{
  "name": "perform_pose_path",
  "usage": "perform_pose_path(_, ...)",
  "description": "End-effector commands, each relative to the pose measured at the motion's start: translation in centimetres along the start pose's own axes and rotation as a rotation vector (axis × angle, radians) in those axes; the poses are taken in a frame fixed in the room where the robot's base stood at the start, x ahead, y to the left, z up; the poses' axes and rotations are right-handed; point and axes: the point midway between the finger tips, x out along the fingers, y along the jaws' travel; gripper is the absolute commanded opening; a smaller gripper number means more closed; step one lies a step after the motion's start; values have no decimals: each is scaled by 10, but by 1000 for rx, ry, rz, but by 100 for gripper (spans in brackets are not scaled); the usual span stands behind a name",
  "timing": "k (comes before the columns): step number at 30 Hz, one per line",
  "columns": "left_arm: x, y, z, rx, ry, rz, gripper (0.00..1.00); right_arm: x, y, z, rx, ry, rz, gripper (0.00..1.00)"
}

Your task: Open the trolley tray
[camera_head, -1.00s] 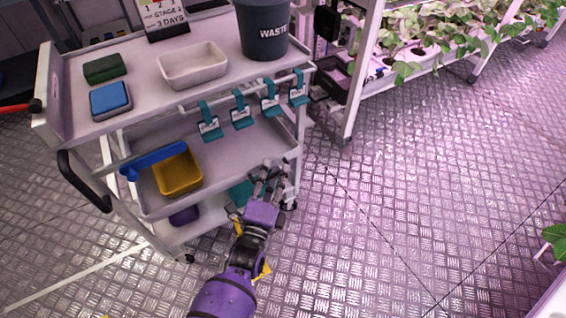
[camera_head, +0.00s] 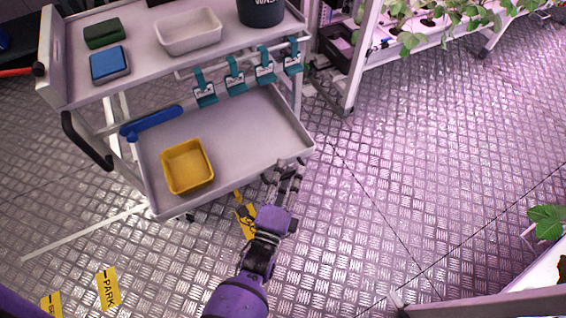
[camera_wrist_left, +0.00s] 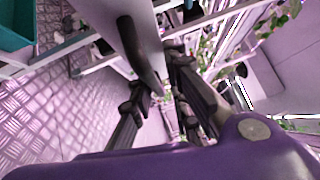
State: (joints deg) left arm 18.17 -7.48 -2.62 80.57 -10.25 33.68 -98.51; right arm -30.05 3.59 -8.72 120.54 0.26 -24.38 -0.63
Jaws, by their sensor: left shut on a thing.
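The trolley tray (camera_head: 240,150) is a grey, shallow middle tray, pulled out well beyond the top shelf (camera_head: 140,58) toward me. A yellow bin (camera_head: 187,167) and a blue long-handled item (camera_head: 153,122) lie in it. My left gripper (camera_head: 284,182) is at the tray's front edge near its right corner. In the left wrist view my left gripper (camera_wrist_left: 160,84) is closed around a dark handle (camera_wrist_left: 139,52) beside the pale tray wall (camera_wrist_left: 148,25). The grip is partly hidden in the head view. My right gripper is out of view.
The top shelf carries a white bin (camera_head: 188,32), a dark waste bucket (camera_head: 262,10), and green and blue blocks. Several teal clips (camera_head: 235,76) hang from its rail. A plant rack (camera_head: 362,55) stands at the right. The metal floor (camera_head: 400,180) is open at right.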

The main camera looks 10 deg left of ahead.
Motion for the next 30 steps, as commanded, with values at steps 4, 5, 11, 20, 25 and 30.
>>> perform_pose_path(4, -10, 10, -4, -5, 1, 28, 0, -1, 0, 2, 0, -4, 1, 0)
perform_pose_path(5, -10, 10, -4, -4, 1, 28, 0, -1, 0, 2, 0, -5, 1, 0)
perform_pose_path(11, -10, 10, -3, -4, 0, 28, 0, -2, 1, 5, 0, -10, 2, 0)
perform_pose_path(20, -10, 9, -2, -2, -1, 25, 28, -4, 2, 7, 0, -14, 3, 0)
perform_pose_path(25, -8, 6, -2, 0, -1, 20, 28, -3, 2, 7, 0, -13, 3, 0)
perform_pose_path(30, -5, -6, -1, 1, -2, 12, 28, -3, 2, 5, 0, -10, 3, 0)
